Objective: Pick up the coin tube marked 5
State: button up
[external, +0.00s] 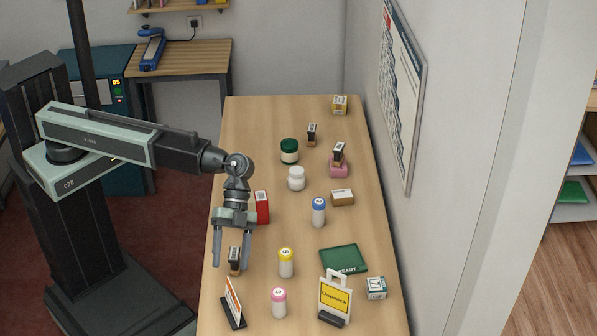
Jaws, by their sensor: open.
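The coin tube with a yellow cap (286,264) stands upright on the counter; the mark on its cap looks like a 5. A similar tube with a pink cap (279,303) stands in front of it, and one with a blue cap (318,213) stands farther back to the right. My gripper (231,263) points down, open and empty, to the left of the yellow-capped tube and apart from it. A small dark-handled stamp (236,261) shows between its fingers; I cannot tell how far below them it stands.
A slanted sign (235,304) and a yellow sign (335,298) stand near the front. A green pad (344,259) lies right of the tube. A red box (262,207), brown box (342,198), white jar (296,178) and green jar (290,151) stand farther back.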

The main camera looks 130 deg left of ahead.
jog(key=w+a+m+t+h+b, duration=0.1)
jog(key=w+a+t+b, duration=0.35)
jog(key=a, duration=0.75)
jog(key=m+b, duration=0.2)
jog(key=m, duration=0.2)
send_near(286, 262)
jog(key=w, duration=0.1)
jog(key=w+d+f, duration=0.1)
jog(key=w, duration=0.1)
jog(key=shift+d+f+h, duration=0.15)
jog(key=shift+d+h, duration=0.05)
jog(key=shift+h, duration=0.2)
jog(key=shift+s+a+f+g, duration=0.2)
jog(key=shift+s+a+g, duration=0.05)
jog(key=b+x, duration=0.2)
jog(key=x, duration=0.5)
jog(key=shift+d+b, duration=0.25)
jog(key=shift+b, duration=0.1)
jog(key=shift+w+d, duration=0.25)
jog(key=shift+d, duration=0.05)
jog(key=shift+r, duration=0.1)
grip_shut()
